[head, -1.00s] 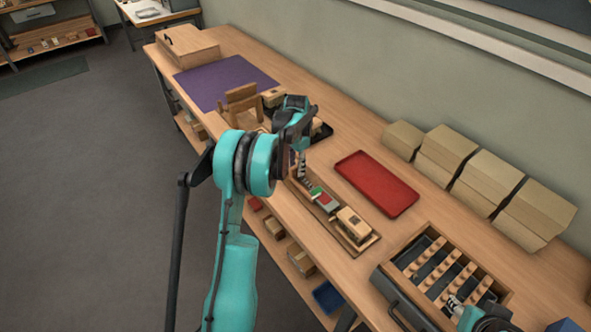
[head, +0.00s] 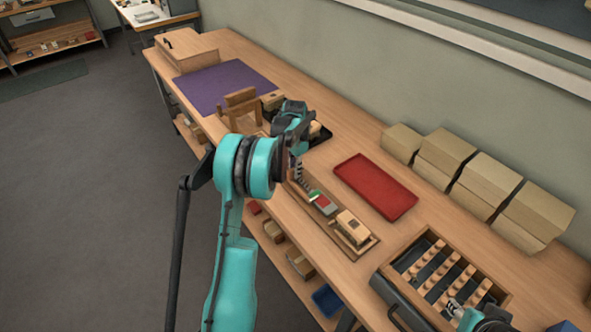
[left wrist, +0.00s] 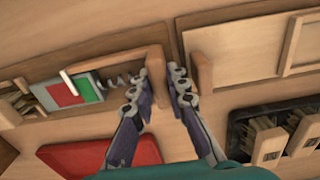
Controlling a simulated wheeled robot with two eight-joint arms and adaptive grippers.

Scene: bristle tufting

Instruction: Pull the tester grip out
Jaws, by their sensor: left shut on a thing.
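The tester shows in the left wrist view as a wooden tray with a red and green gauge (left wrist: 75,91), a metal spring (left wrist: 120,80) and an upright wooden grip (left wrist: 157,88) at its right end. My left gripper (left wrist: 158,76) has its fingers on both sides of the grip and is shut on it. In the head view the gauge (head: 320,202) lies on the bench in front of my left gripper (head: 295,170), whose wrist hides the grip. My right gripper (head: 455,306) is at the lower right, over the peg rack; its fingers are too small to read.
A red tray (head: 375,186) lies behind the tester. A wooden brush block (head: 352,228) sits at the tester's near end. The drawer-like rack (head: 424,240) holds rows of pegs. In the wrist view another wooden post (left wrist: 202,72) is close right.

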